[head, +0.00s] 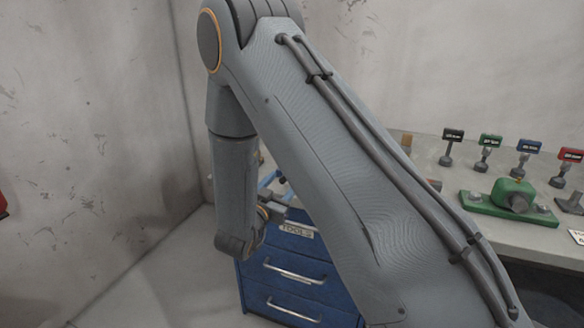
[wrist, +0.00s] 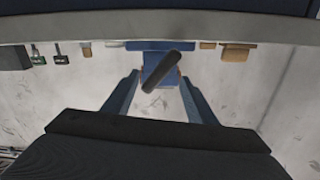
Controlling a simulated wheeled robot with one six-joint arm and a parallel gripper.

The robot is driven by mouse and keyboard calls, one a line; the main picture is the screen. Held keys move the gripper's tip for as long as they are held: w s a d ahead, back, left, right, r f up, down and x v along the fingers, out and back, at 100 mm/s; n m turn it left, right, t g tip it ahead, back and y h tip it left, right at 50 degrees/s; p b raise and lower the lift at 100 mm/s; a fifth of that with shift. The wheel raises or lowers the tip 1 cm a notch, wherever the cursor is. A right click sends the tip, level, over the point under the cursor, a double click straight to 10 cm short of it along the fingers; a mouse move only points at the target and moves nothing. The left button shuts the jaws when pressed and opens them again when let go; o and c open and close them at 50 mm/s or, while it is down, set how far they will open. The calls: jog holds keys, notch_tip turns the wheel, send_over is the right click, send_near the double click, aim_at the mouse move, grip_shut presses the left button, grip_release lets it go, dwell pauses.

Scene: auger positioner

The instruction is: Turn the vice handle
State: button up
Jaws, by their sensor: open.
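The vice (wrist: 153,62) is blue and shows upside down in the wrist view, at the bench edge. Its handle (wrist: 161,70) is a short dark bar, slanted, in front of the vice body. My gripper (wrist: 158,80) is open, with one blue finger to each side of the handle in the picture. I see no contact, and the depth between fingertips and handle is hard to tell. In the head view my own arm hides most of the vice area. Only small blue parts show beside the wrist, and I cannot tell whether they are vice or finger.
A blue tool cabinet (head: 297,277) with drawers stands below the bench (head: 452,190). A green-topped device (head: 512,194) and several small labelled stands, one with a black sign (head: 453,135), are on the bench at right. A wall (head: 85,130) is close on the left.

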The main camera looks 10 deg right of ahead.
jog(key=shift+w+d+n, duration=0.25)
jog(key=shift+w+n, duration=0.05)
jog(key=shift+p+x, duration=0.9)
jog(key=shift+x, duration=2.7)
